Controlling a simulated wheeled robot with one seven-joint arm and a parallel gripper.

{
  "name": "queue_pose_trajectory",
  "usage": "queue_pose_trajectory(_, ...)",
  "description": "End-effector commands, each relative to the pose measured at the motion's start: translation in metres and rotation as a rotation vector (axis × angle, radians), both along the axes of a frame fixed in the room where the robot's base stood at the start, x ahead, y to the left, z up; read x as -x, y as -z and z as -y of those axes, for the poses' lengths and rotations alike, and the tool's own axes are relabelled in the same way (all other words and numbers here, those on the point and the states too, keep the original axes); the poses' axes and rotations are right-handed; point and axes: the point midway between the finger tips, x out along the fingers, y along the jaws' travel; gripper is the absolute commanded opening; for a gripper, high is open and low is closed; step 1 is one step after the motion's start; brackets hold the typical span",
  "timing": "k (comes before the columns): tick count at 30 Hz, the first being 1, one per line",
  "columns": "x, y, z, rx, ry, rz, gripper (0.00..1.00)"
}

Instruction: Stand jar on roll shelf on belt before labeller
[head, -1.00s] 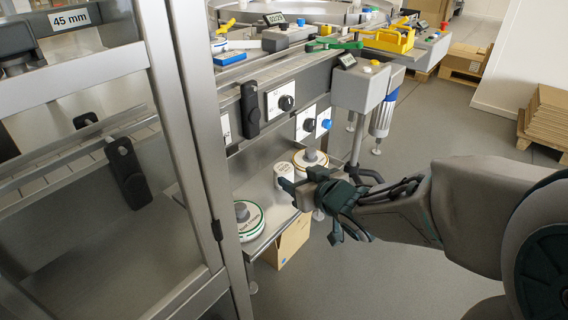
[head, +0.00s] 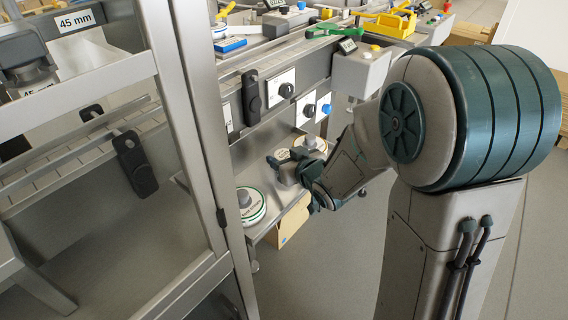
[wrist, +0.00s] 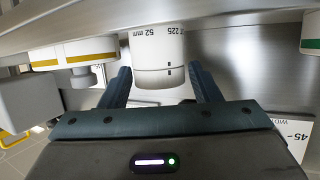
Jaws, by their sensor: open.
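The white jar (wrist: 158,52) stands on the roll shelf (wrist: 225,18); the wrist view shows it upside down, with "52 mm" and "225" printed on it. My gripper (wrist: 160,72) is open, one finger on each side of the jar, with small gaps still visible. In the head view the jar (head: 282,154) is partly hidden behind my gripper (head: 284,170), low over the roll shelf (head: 272,226). The belt (head: 262,62) runs along the machine above the shelf.
A green-banded label roll (head: 252,208) lies left of the jar, and an orange-banded roll (head: 312,146) lies to its right. The machine front with knobs (head: 286,90) rises behind. A glazed metal door frame (head: 185,130) stands at the left.

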Motion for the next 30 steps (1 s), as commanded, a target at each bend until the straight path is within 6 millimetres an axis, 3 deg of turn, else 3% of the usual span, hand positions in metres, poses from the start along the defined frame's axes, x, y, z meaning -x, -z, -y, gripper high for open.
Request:
queue_pose_trajectory(6, -0.022, 0.011, -0.012, 0.000, -0.001, 0.000, 0.57)
queue_pose_trajectory(14, -0.024, 0.011, -0.013, -0.001, 0.000, 0.000, 0.57)
queue_pose_trajectory(18, -0.024, 0.011, -0.013, -0.001, 0.000, 0.000, 0.24)
queue_pose_trajectory(21, -0.024, 0.011, -0.013, -0.001, 0.000, 0.000, 0.18)
queue_pose_trajectory(30, -0.024, 0.005, -0.013, -0.002, 0.001, 0.001, 0.17)
